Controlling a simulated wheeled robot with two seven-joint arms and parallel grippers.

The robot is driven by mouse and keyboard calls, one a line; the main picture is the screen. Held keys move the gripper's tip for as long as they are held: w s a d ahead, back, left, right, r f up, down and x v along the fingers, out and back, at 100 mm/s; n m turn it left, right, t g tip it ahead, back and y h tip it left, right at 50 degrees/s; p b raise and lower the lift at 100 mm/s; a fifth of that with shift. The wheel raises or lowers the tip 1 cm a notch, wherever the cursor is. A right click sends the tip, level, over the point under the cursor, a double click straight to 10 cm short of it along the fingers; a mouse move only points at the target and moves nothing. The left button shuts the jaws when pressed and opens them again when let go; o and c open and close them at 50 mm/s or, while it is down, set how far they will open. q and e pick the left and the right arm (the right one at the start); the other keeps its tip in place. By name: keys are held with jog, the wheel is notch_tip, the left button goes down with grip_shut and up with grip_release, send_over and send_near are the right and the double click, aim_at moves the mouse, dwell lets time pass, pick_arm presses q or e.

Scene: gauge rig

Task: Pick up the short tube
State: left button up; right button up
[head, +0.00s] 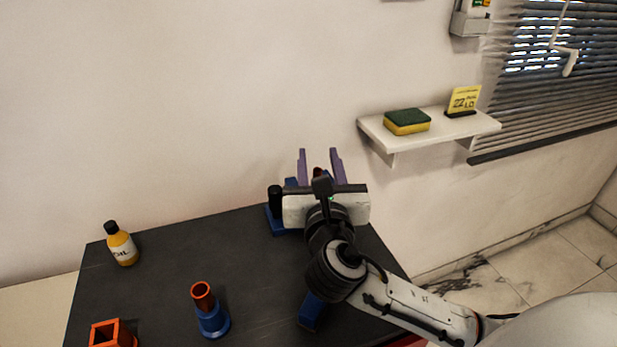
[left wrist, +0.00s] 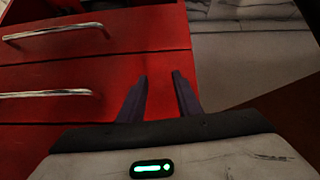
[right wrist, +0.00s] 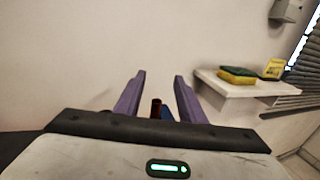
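An orange round tube (head: 203,291) stands upright in a blue round holder (head: 213,322) on the dark table. A second tube (head: 318,172), dark red-brown, shows partly behind my right gripper (head: 319,155); its lower part is hidden. It also shows in the right wrist view (right wrist: 156,108), beyond and between the purple fingers. I cannot tell which tube is the short one. My right gripper is open with nothing held, at the table's back right. My left gripper (left wrist: 160,82) is open and empty in the left wrist view, in front of red drawers.
A blue fixture with a black post (head: 275,196) stands left of my right gripper. An orange square tube (head: 112,334) and a yellow bottle (head: 122,245) are at the left of the table (head: 170,260). A wall shelf (head: 440,130) holds a sponge (head: 407,122) and a yellow sign (head: 465,99).

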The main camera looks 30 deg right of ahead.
jog(key=f+b, duration=0.1)
jog(key=f, duration=0.5)
jog(key=shift+s+f, duration=0.1)
jog(key=shift+s, duration=0.1)
jog(key=shift+x, duration=3.85)
grip_shut()
